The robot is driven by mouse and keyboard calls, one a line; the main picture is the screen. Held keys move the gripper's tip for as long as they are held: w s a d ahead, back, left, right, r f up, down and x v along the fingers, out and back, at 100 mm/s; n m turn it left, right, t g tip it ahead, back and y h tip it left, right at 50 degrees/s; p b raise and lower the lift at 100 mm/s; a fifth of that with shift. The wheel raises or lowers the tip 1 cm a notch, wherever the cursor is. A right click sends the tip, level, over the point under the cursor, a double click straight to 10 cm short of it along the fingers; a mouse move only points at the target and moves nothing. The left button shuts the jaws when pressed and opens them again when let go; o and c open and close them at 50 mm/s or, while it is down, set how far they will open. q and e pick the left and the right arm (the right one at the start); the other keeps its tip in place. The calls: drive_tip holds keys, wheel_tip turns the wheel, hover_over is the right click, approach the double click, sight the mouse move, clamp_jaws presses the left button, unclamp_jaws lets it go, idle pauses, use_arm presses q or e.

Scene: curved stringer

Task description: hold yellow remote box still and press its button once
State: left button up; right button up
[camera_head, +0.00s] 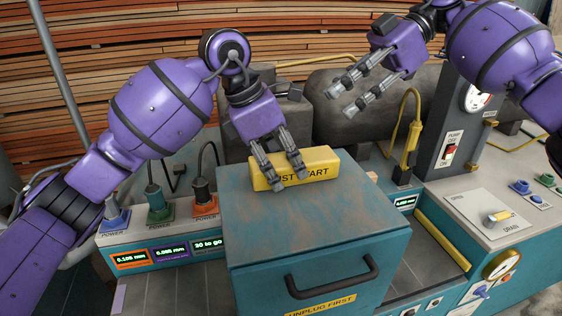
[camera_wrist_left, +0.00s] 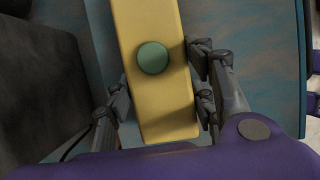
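The yellow remote box (camera_head: 322,163) lies on the worn teal box with a dark handle (camera_head: 300,205); lettering shows on its front face. In the left wrist view the remote box (camera_wrist_left: 150,20) has a round green button (camera_wrist_left: 153,58) on top, uncovered. My left gripper (camera_head: 289,178) is shut on the remote box near its left end. In the head view the finger behind the box is hidden. My right gripper (camera_head: 338,104) is open and empty, above and behind the remote box.
A switch panel with gauge (camera_head: 452,135) stands to the right, beside a yellow cable (camera_head: 411,130). Power plugs (camera_head: 204,194) and small displays (camera_head: 170,252) are at the left. Stacked planks (camera_head: 300,35) fill the back. The teal box's top is otherwise clear.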

use_arm(q)
drive_tip(key=c, duration=0.8)
use_arm(e)
clamp_jaws()
idle(0.6)
